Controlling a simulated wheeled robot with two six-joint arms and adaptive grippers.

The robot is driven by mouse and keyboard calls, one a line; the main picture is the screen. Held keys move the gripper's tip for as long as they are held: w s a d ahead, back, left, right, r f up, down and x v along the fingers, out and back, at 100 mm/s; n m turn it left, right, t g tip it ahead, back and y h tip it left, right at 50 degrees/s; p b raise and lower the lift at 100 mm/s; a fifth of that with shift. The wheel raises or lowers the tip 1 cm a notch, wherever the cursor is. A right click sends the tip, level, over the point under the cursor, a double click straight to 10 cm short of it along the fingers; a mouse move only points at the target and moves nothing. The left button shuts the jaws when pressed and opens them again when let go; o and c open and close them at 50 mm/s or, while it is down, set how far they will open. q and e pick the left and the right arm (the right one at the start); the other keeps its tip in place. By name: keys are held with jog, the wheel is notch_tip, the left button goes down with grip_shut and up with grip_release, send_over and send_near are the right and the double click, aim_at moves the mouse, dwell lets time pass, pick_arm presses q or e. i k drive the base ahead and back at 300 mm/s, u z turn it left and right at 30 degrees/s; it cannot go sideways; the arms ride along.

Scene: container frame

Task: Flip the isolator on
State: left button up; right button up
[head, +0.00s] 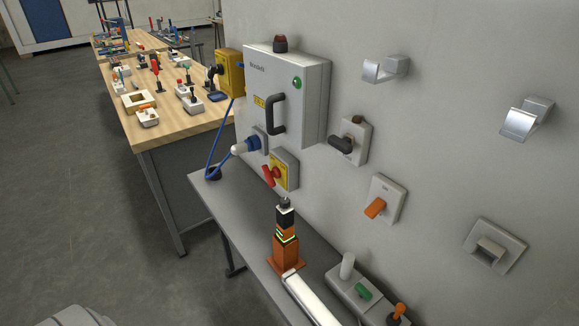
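The isolator (284,170) looks to be the small grey box with a yellow face plate and a red handle (269,176). It is mounted on the wall below the large grey cabinet. The red handle sticks out from the plate, tilted down toward the front; its exact switch position is hard to read at this size. Neither of my grippers is seen in the head view, so nothing is seen touching the isolator.
The grey cabinet (305,85) with a black handle juts out above. A blue plug and cable (245,146) hang close left. An orange-and-black post (286,240) stands on the shelf (240,210) below. Other wall switches (382,201) are to the right.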

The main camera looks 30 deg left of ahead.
aim_at(275, 172)
jog(key=u, duration=1.2)
jog(key=k, duration=0.65)
jog(key=u, duration=0.5)
jog(key=i, duration=0.45)
jog(key=u, duration=0.6)
jog(key=i, duration=0.75)
jog(key=z, duration=0.7)
jog(key=i, duration=0.5)
jog(key=z, duration=0.85)
